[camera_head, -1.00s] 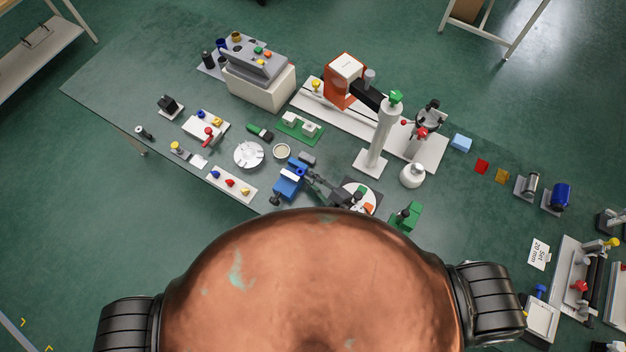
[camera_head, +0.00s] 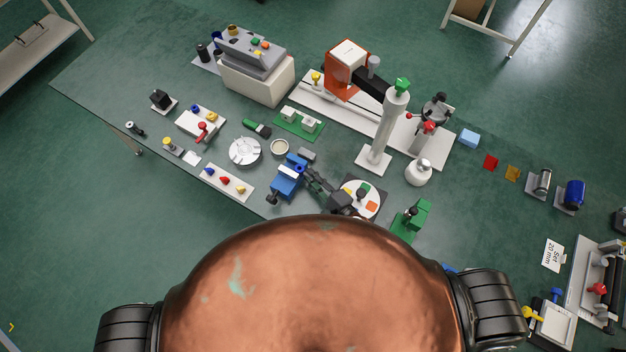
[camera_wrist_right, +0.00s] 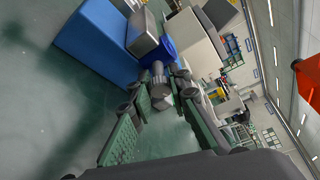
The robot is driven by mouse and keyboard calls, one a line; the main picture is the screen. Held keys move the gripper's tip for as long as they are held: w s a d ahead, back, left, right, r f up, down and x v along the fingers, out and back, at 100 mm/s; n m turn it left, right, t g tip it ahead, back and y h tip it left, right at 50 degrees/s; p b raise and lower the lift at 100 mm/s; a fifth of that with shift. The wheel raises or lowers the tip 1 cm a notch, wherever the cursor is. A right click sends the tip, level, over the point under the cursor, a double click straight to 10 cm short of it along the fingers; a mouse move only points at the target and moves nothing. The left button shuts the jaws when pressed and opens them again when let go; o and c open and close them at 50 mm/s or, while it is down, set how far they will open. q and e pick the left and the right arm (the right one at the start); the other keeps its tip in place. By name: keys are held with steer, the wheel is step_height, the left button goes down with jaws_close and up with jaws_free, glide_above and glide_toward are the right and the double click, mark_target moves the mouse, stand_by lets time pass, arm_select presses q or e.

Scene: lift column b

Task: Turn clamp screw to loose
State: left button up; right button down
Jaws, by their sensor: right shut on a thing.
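A blue vise-like clamp (camera_head: 287,180) stands near the front edge of the bench. It fills the upper left of the right wrist view as a large blue block (camera_wrist_right: 97,42) with a grey block and a round blue collar. A grey screw head (camera_wrist_right: 159,72) sticks out from the collar; I take it as the clamp screw. My right gripper (camera_head: 312,178) reaches the clamp from its right side. In the right wrist view its fingers (camera_wrist_right: 165,93) are closed around the grey screw head. How far the screw is turned cannot be seen. My left gripper is not in view.
A white round plate (camera_head: 361,198) and a green fixture (camera_head: 410,217) stand right of my gripper. A white column (camera_head: 382,130) rises behind it. A slotted white disc (camera_head: 245,151), a small cup (camera_head: 279,147) and a tray of coloured pieces (camera_head: 228,183) lie left.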

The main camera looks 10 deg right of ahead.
stand_by(0.3)
steer(key=c, duration=1.8)
jaws_free()
steer(key=shift+o, duration=0.2)
steer(key=v, duration=1.2)
